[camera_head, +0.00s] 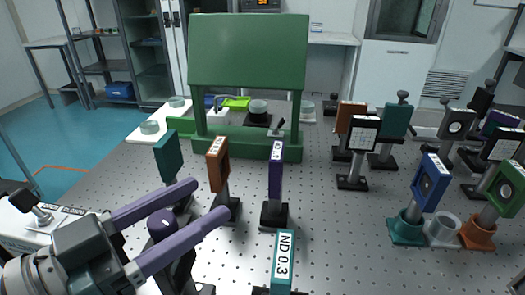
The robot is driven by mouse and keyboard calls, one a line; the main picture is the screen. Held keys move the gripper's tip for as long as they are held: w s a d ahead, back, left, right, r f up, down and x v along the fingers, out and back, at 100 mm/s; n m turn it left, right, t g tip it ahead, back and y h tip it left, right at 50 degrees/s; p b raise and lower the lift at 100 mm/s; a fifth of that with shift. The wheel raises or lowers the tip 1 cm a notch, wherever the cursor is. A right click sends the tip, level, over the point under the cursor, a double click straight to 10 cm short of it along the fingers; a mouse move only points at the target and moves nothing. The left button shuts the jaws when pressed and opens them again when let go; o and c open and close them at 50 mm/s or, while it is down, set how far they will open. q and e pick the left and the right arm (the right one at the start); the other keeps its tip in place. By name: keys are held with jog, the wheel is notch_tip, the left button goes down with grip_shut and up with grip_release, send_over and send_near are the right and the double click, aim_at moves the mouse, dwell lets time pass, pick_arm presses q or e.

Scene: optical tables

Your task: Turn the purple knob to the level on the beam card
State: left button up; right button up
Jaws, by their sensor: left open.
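The purple knob (162,224) is a small round-topped piece low at the left, on a dark mount. My left gripper (209,199) reaches in from the lower left with two long purple-grey fingers, open. The fingers pass on either side of the knob, with visible gaps, and their tips extend beyond it. The knob's lower part and any scale are hidden or too small to read. A white card with a black border (362,133) stands on a post right of centre; I cannot tell whether it is the beam card or read a level. My right gripper is not in view.
Orange (217,164) and purple (276,168) upright plates stand just beyond the fingers. A teal "ND 0.3" plate (284,262) is at the front. A green frame (248,52) stands behind. Several mounted optics crowd the right. The perforated table (345,232) is clear at centre right.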

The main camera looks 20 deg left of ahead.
pick_arm(q)
jog(key=shift+c, duration=0.4)
grip_shut()
jog(key=shift+s+d+m+g+h+b, duration=0.1)
jog(key=shift+d+m+g+h+b, duration=0.05)
jog(key=shift+m+g+h+b, duration=0.9)
jog(key=shift+t+p, duration=0.3)
jog(key=shift+t, duration=0.05)
jog(key=shift+o, duration=0.4)
grip_release()
jog(key=shift+n, duration=0.25)
